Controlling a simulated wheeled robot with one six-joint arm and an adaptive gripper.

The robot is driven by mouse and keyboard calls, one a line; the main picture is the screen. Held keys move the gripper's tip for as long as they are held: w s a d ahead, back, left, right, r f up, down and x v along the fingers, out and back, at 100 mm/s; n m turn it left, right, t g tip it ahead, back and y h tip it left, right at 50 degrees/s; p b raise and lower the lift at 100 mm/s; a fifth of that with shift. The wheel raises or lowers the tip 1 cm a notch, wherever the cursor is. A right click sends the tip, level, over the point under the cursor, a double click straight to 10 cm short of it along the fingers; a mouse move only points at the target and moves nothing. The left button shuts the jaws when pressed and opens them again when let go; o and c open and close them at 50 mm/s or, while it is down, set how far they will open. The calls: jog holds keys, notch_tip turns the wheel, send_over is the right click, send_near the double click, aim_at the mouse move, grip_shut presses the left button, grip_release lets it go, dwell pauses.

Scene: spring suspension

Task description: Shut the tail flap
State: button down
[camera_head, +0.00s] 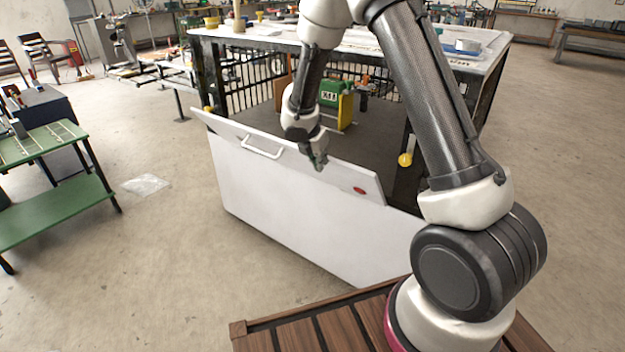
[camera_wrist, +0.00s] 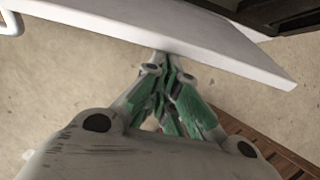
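The white tail flap (camera_head: 300,165) is a long panel with a bar handle (camera_head: 262,148) and a red oval mark (camera_head: 360,190). It slants outward at the top of the white front wall (camera_head: 290,230) and stands open. In the wrist view the flap (camera_wrist: 190,30) crosses the upper part, with a bit of handle (camera_wrist: 12,22) at the top left. My gripper (camera_head: 320,162) is at the flap's upper edge, between the handle and the red mark. In the wrist view its green-padded fingers (camera_wrist: 168,68) are drawn together, empty, by the flap's edge. I cannot tell whether they touch it.
Behind the flap is a dark open bed (camera_head: 270,120) under a bench top, with a green and yellow machine (camera_head: 335,97) inside. A yellow knob (camera_head: 405,160) is at the right. A green table (camera_head: 50,205) stands at the left. The floor between is mostly clear.

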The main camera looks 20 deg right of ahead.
jog(key=w+d+r, duration=0.6)
jog(key=w+d, duration=0.2)
jog(key=d, duration=0.3)
jog(key=shift+r, duration=0.35)
dwell(0.5)
